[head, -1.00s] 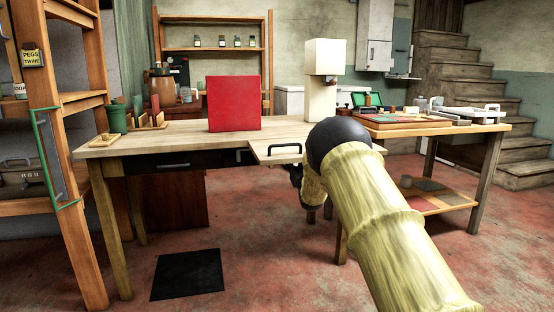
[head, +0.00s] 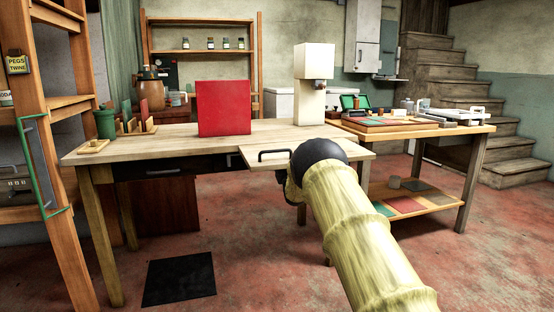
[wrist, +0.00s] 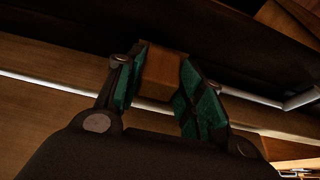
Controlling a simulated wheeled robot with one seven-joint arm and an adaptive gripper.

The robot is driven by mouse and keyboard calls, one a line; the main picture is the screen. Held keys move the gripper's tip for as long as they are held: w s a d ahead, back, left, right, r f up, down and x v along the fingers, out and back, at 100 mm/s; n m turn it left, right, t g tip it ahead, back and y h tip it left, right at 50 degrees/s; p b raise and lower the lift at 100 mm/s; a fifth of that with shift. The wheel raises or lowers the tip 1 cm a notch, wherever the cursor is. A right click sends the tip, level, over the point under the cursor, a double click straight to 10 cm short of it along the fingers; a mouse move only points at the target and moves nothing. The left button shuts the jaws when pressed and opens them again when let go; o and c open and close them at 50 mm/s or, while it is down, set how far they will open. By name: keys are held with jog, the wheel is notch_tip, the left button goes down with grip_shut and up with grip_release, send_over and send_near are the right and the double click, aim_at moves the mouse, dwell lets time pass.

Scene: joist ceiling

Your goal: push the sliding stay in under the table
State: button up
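My gripper (head: 283,178) is just below the front of this leaf, partly hidden behind my own arm in the head view. In the wrist view my gripper (wrist: 163,75) has its green-padded fingers on both sides of a brown wooden block, which looks like the end of the sliding stay (wrist: 165,68). The block fills the gap between the fingertips. The rest of the stay is hidden, and the wrist view is dark.
A red box (head: 224,108) and a cream tower (head: 313,90) stand on the table. A drawer (head: 160,165) is at the table's front left. A second table (head: 470,134) with trays stands to the right, a wooden shelf rack (head: 60,150) to the left.

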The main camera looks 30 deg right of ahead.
jog(key=shift+o, duration=1.4)
jog(key=shift+f, duration=0.1)
jog(key=v, duration=1.2)
jog(key=shift+a, duration=0.1)
